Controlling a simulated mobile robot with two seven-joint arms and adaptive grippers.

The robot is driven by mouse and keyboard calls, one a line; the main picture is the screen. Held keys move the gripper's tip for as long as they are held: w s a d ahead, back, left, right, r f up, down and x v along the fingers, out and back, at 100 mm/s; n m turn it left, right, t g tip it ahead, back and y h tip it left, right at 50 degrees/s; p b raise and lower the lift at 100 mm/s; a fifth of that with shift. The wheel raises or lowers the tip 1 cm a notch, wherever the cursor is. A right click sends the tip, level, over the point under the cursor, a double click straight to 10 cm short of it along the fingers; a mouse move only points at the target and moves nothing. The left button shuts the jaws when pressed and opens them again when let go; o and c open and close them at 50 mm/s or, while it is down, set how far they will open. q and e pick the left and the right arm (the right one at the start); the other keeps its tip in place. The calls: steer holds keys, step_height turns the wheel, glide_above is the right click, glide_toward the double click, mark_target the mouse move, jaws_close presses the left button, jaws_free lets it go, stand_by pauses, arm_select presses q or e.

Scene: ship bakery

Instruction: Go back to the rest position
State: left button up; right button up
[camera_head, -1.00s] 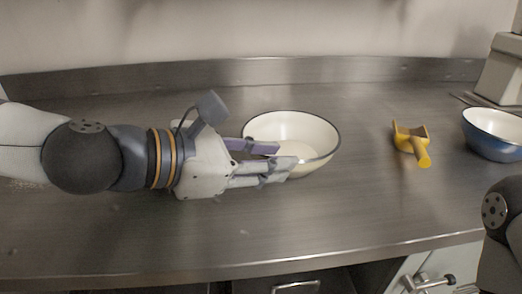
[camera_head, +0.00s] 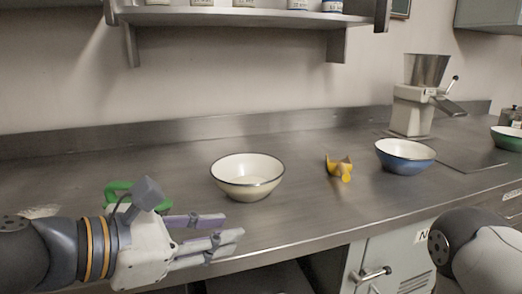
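My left gripper (camera_head: 222,228) is at the lower left, in front of and to the left of the cream bowl, apart from it. Its two fingers point right, with a gap between them and nothing seen in it. The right arm shows only as a rounded link at the lower right; its gripper is out of the picture. The cream bowl (camera_head: 247,184) with a dark rim stands upright on the steel counter (camera_head: 300,190).
A yellow scoop (camera_head: 340,168) lies right of the cream bowl, then a blue bowl (camera_head: 405,160). A grinder-like machine (camera_head: 415,100) and a green bowl (camera_head: 508,138) stand further right. A green object (camera_head: 118,190) is partly hidden behind my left gripper. A shelf (camera_head: 240,18) hangs above.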

arm_select(q)
steer(key=s+a+f+m+g+y, duration=0.1)
steer(key=s+f+m+g+y, duration=0.25)
steer(key=f, duration=0.85)
steer(key=s+a+f+m+g+y, duration=0.1)
steer(key=s+f+m+g, duration=0.35)
steer(key=f, duration=0.75)
steer(key=s+a+f+m+g+y, duration=0.1)
steer(key=s+a+f+m, duration=0.3)
steer(key=s, duration=0.3)
steer(key=s+a+f+m+g+y, duration=0.1)
steer(key=s+a+f+m+y, duration=0.1)
steer(key=s+a+f+m, duration=0.3)
steer(key=s+a+f+m+g+y, duration=0.1)
steer(key=s+a+f+m, duration=0.3)
steer(key=s, duration=0.5)
steer(key=shift+a+f+m+y, duration=0.15)
steer(key=shift+f+m+y, duration=0.2)
steer(key=shift+m+y, duration=0.55)
